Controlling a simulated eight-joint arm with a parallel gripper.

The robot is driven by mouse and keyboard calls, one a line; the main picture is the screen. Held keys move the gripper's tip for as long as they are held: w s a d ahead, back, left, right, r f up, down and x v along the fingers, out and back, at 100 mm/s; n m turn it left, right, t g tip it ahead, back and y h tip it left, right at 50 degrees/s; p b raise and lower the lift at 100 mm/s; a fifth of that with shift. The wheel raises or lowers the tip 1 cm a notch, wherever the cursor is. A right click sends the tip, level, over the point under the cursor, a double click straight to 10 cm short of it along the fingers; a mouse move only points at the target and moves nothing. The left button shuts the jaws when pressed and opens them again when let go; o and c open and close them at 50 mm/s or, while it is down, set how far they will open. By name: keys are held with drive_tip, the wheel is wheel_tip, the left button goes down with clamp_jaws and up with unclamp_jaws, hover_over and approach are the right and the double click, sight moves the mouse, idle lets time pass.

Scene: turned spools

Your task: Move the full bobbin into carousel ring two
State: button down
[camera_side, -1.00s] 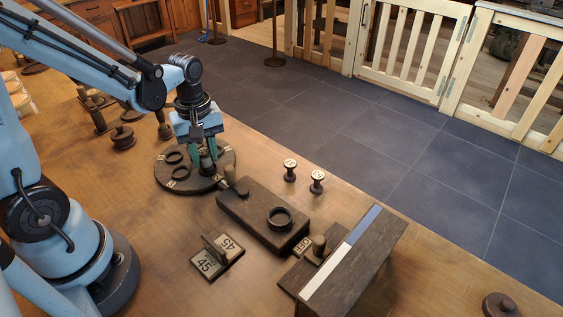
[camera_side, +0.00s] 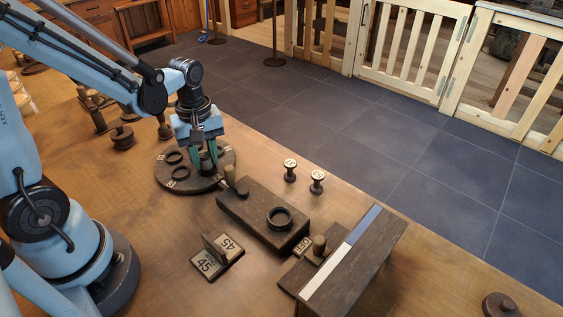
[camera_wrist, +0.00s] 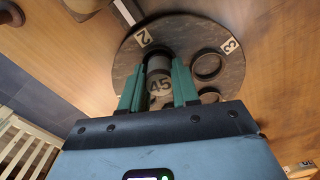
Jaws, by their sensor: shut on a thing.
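The carousel (camera_side: 165,182) is a dark round disc with raised rings, and it also shows in the wrist view (camera_wrist: 190,28). My gripper (camera_side: 207,161) is low over it. In the wrist view my gripper (camera_wrist: 160,88) is shut on a dark bobbin (camera_wrist: 159,86) whose pale top reads 45. The bobbin stands about upright, beside the label 2 (camera_wrist: 142,38) on the disc. The fingers and bobbin hide the ring there, so I cannot tell whether the bobbin is seated. An empty ring (camera_wrist: 207,66) lies by the label 3 (camera_wrist: 229,46).
A dark block (camera_side: 250,215) with a ring (camera_side: 280,218) stands close to the carousel. Two pale-topped spools (camera_side: 290,170) (camera_side: 317,181) stand behind it. Cards reading 45 (camera_side: 206,263) lie in front. A striped sloping board (camera_side: 350,258) is at right. Turned pieces (camera_side: 122,137) stand at left.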

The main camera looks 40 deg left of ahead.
sight(204, 153)
idle(0.4)
drive_tip(key=c, duration=0.8)
unclamp_jaws()
drive_tip(key=shift+o, duration=0.2)
drive_tip(key=shift+r, duration=4.2)
